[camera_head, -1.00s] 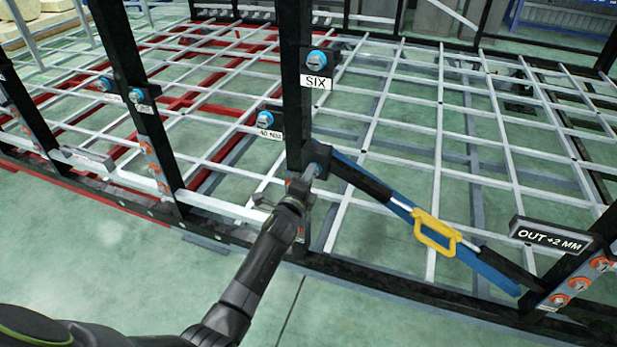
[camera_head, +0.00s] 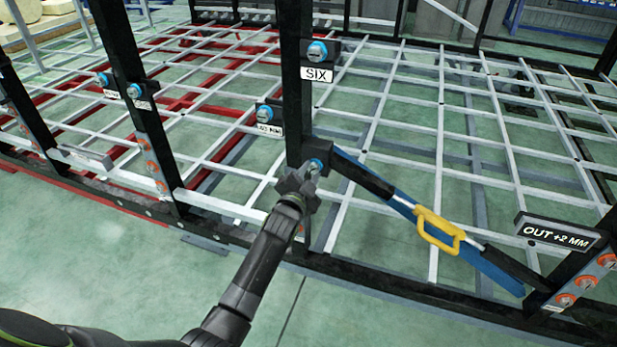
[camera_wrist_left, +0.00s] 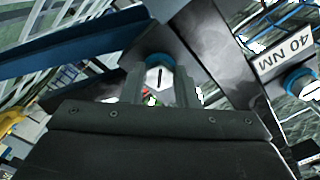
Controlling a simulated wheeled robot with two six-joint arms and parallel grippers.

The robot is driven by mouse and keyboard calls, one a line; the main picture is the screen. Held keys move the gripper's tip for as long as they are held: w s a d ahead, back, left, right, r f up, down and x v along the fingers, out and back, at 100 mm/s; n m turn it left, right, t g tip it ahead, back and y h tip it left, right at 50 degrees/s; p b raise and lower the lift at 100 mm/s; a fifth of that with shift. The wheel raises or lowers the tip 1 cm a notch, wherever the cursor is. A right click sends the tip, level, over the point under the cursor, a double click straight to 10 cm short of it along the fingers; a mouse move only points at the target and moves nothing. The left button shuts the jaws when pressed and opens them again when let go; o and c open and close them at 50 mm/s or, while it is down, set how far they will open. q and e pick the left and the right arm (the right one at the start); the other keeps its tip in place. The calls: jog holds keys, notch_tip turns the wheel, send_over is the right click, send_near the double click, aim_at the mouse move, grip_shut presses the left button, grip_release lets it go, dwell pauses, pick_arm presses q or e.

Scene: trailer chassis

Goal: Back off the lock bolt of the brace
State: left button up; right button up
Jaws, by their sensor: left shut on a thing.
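The brace is a blue and black bar (camera_head: 375,187) with a yellow handle (camera_head: 438,231), slanting down to the right from the black upright (camera_head: 294,105). Its lock bolt (camera_head: 316,164), with a blue collar, sits at the brace's upper end by the upright. In the left wrist view the bolt head (camera_wrist_left: 159,77) is pale with a dark slot line and lies between the fingers. My left gripper (camera_head: 310,175) reaches up from below and is shut on the bolt; the arm partly hides the contact in the head view. My right gripper is out of view.
A blue-collared bolt above a "SIX" plate (camera_head: 317,75) and one with a "40 NM" label (camera_wrist_left: 285,54) are nearby. An "OUT +2 MM" sign (camera_head: 556,234) stands at right. The black lower rail (camera_head: 390,287) runs in front; green floor before it is clear.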

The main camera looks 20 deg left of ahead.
pick_arm(q)
jog(key=shift+o, duration=0.2)
jog(key=n+b, duration=0.1)
jog(key=n, duration=0.1)
jog(key=n+b, duration=0.1)
jog(key=n, duration=0.1)
jog(key=shift+w+d+r+n, duration=0.15)
jog(key=shift+r+n, duration=0.05)
jog(key=shift+n, duration=0.2)
jog(key=n+b, duration=0.1)
jog(key=n, duration=0.3)
jog(key=shift+d+b, duration=0.1)
jog(key=shift+b, duration=0.25)
jog(key=shift+c, duration=0.2)
jog(key=n+b, duration=0.1)
jog(key=n, duration=0.4)
jog(key=shift+d+n, duration=0.1)
jog(key=shift+n, duration=0.3)
jog(key=n, duration=0.4)
jog(key=shift+r+b, duration=0.15)
jog(key=shift+b, duration=0.25)
jog(key=shift+n, duration=0.4)
jog(key=o, duration=1)
jog(key=shift+w+d+f, duration=0.15)
jog(key=shift+f, duration=0.1)
